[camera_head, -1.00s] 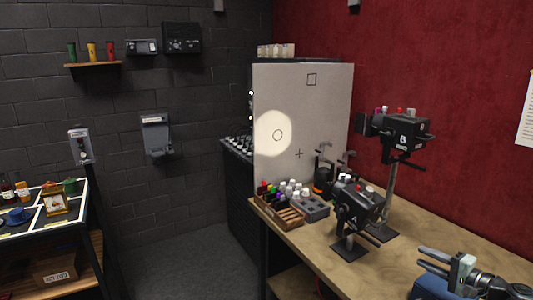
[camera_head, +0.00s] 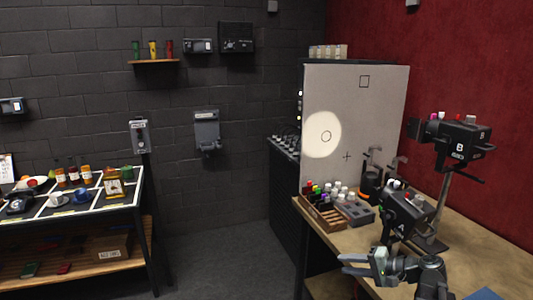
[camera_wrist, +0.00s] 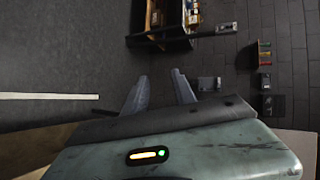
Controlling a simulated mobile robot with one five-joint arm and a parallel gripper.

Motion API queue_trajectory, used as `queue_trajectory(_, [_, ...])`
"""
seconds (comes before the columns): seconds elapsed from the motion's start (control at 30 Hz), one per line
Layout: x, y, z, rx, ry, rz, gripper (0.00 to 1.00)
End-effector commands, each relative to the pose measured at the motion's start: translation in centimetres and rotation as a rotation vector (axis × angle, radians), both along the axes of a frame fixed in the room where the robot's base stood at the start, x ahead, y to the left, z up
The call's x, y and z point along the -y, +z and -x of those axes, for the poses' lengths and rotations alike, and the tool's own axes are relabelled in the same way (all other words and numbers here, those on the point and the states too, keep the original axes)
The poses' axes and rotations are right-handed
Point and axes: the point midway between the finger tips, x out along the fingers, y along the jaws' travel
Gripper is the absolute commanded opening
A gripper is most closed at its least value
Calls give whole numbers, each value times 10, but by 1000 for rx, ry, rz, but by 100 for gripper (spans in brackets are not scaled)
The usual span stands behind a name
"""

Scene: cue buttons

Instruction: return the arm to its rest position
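My gripper (camera_head: 346,264) shows at the lower right of the head view, its fingers pointing left. It is in front of the near side of the wooden bench (camera_head: 480,255). In the wrist view my gripper (camera_wrist: 159,82) has its two fingers apart with nothing between them, so it is open and empty. The wrist view is turned sideways. My arm is bent, with part of it cut off by the lower edge of the head view.
Two black lamp-like devices, marked A (camera_head: 405,218) and B (camera_head: 452,140), stand on the bench near a pale panel (camera_head: 385,110). A table of small objects (camera_head: 136,200) stands at the left. The floor (camera_head: 225,255) between is clear.

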Motion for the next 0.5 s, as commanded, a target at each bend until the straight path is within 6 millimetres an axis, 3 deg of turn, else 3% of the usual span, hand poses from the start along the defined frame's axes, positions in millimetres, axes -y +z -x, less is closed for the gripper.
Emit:
queue_trajectory(0.03, [-47,-15,1,-33,87,59,32])
queue_trajectory(0.1, [-99,-38,8,-81,195,161,32])
queue_trajectory(0.23, [-169,-80,33,-159,377,384,32])
queue_trajectory(0.3, [-190,-102,49,-195,460,521,32])
queue_trajectory(0.37, [-198,-118,63,-227,523,652,32])
queue_trajectory(0.43, [-190,-132,74,-263,561,790,32])
queue_trajectory(0.5, [-168,-141,80,-303,568,907,32])
